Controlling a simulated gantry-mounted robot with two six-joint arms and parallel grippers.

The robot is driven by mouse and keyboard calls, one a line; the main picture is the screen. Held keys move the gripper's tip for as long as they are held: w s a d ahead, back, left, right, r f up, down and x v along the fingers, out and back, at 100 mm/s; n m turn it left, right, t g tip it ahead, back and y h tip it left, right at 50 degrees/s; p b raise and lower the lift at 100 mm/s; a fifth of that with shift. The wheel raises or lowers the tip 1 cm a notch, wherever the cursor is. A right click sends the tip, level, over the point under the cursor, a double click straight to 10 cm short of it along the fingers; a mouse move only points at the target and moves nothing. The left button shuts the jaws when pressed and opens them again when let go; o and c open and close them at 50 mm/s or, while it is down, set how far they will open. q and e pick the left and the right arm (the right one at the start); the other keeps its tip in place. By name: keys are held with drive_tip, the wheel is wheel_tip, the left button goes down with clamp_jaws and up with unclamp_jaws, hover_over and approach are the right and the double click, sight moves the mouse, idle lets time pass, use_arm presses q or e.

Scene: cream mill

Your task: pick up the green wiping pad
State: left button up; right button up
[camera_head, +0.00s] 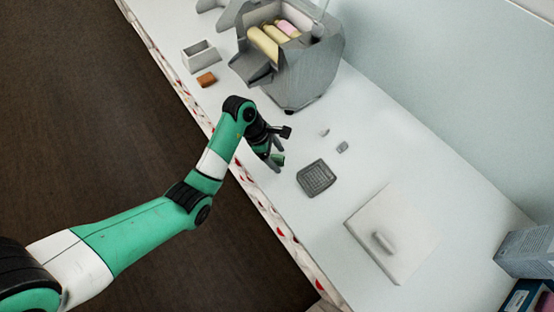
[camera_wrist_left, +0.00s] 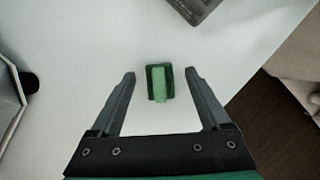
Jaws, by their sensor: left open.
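The green wiping pad (camera_wrist_left: 159,83) lies on the white counter in the left wrist view. It has a dark green base and a lighter green raised strip. In the head view the pad (camera_head: 278,158) shows only partly beside my gripper. My left gripper (camera_wrist_left: 160,75) is open, and its two fingers stand on either side of the pad in the wrist picture, apart from it. In the head view my left gripper (camera_head: 275,162) is low over the counter near its front edge. My right gripper is in neither view.
A dark grey ridged tray (camera_head: 316,178) lies right of the gripper, with small grey pieces (camera_head: 342,147) behind it. A grey mill with rollers (camera_head: 302,75) stands behind the gripper. A white board (camera_head: 408,235) lies right.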

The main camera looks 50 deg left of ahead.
sight(282, 156)
use_arm(q)
clamp_jaws()
idle(0.3)
drive_tip(key=shift+r, duration=0.55)
wheel_tip(282, 156, up, 3)
drive_tip(key=shift+w+f+p, duration=0.1)
drive_tip(key=shift+f+p, duration=0.1)
drive_tip(key=shift+p, duration=0.65)
drive_tip(key=s+d+r+p, duration=0.6)
drive_tip(key=s+r+p, duration=0.3)
drive_tip(key=s+p, duration=0.3)
drive_tip(key=shift+s+d+r, duration=0.2)
drive_tip(key=shift+s+d, duration=0.05)
drive_tip(key=shift+d, duration=0.05)
